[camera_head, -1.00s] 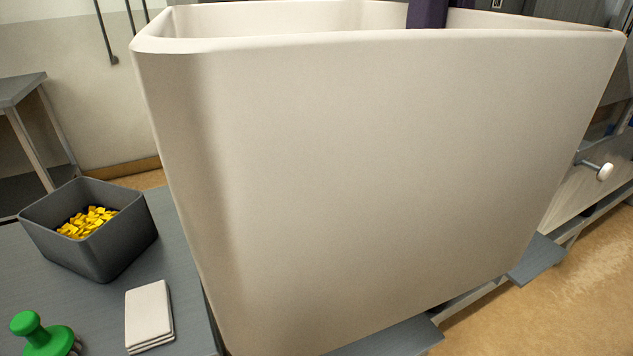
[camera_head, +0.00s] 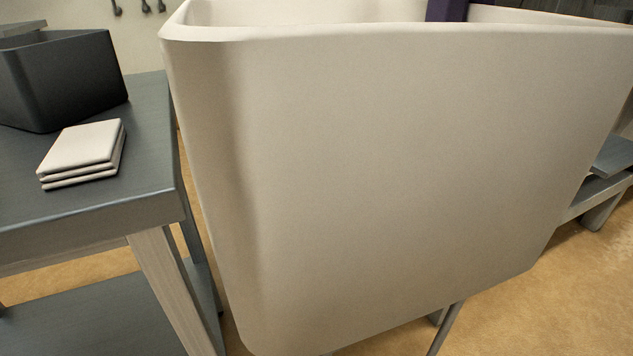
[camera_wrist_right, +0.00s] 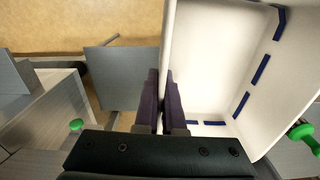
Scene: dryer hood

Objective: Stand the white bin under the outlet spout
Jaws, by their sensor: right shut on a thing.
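The white bin (camera_head: 400,170) fills most of the head view, close in front of me and held up above the floor. My right gripper (camera_wrist_right: 161,80) is shut on its wall in the right wrist view, with one purple finger on each side of the rim. In the head view only a purple finger part shows at the far rim. The bin's inside (camera_wrist_right: 205,75) shows blue dashes along its edges in the wrist view. The outlet spout cannot be made out. My left gripper is out of view.
A grey table (camera_head: 150,115) stands at the left, close beside the bin, with a dark box (camera_head: 65,80) and a stack of white pads (camera_head: 82,150) on it. Grey framework (camera_head: 605,180) is at the right. Bare tan floor (camera_head: 560,300) shows at the lower right.

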